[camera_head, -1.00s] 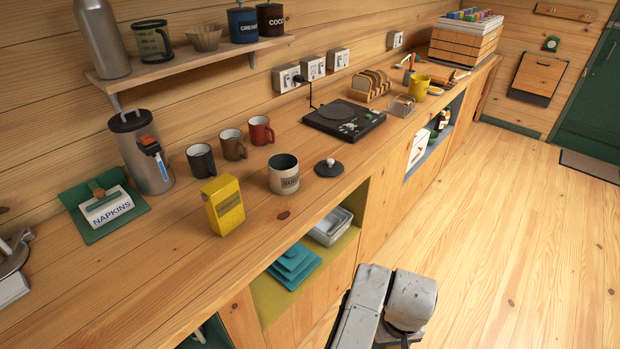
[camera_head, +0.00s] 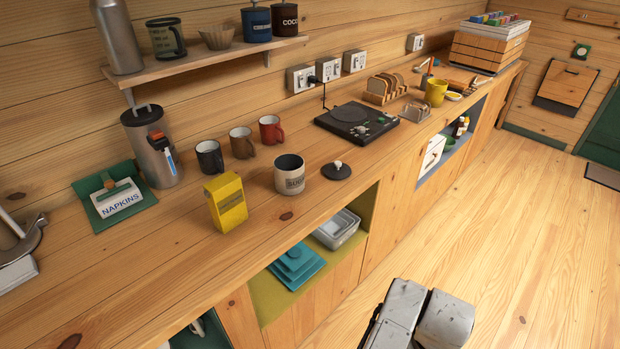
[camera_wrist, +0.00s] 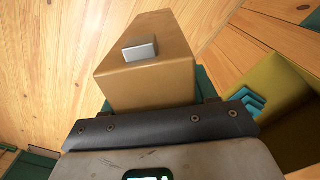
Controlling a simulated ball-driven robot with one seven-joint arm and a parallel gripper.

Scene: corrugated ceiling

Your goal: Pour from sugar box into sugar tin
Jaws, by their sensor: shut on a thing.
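The sugar tin (camera_head: 290,181) is a pale cylinder with a dark label and an open top, upright on the counter. Its dark lid (camera_head: 337,172) with a light knob lies beside it on the right. In the wrist view, my gripper (camera_wrist: 157,98) is shut on a tan box (camera_wrist: 150,75) with a small silver metal spout on its end face. This looks like the sugar box; no lettering shows. I cannot tell whether the spout is open. The gripper and held box are out of the head view. A yellow box (camera_head: 228,207) stands left of the tin.
Black (camera_head: 209,158), brown (camera_head: 242,143) and red (camera_head: 270,130) mugs stand behind the tin. Open cubbies lie under the counter edge. Floor at right is clear.

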